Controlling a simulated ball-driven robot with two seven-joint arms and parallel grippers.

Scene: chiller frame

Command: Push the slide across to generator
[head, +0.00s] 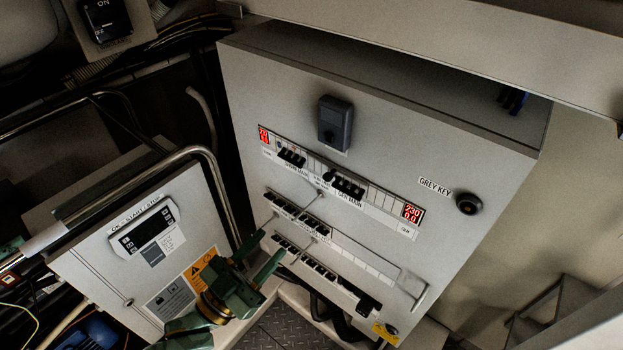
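The grey electrical cabinet (240,110) stands in the middle of the head view, tilted in the picture. Its upper row has a breaker group at the left (291,157) and one labelled GEN MAIN (345,185). My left gripper (273,244), with dark green fingers, is in front of the cabinet's lower left. Its fingers are apart with nothing seen between them. My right gripper is out of view.
A red display reading 230 and 0.0 (412,213) is at the upper row's right end. A black key switch (469,203) is at the right. A start/stop control box (118,272) and a bent metal rail (205,165) stand at the left.

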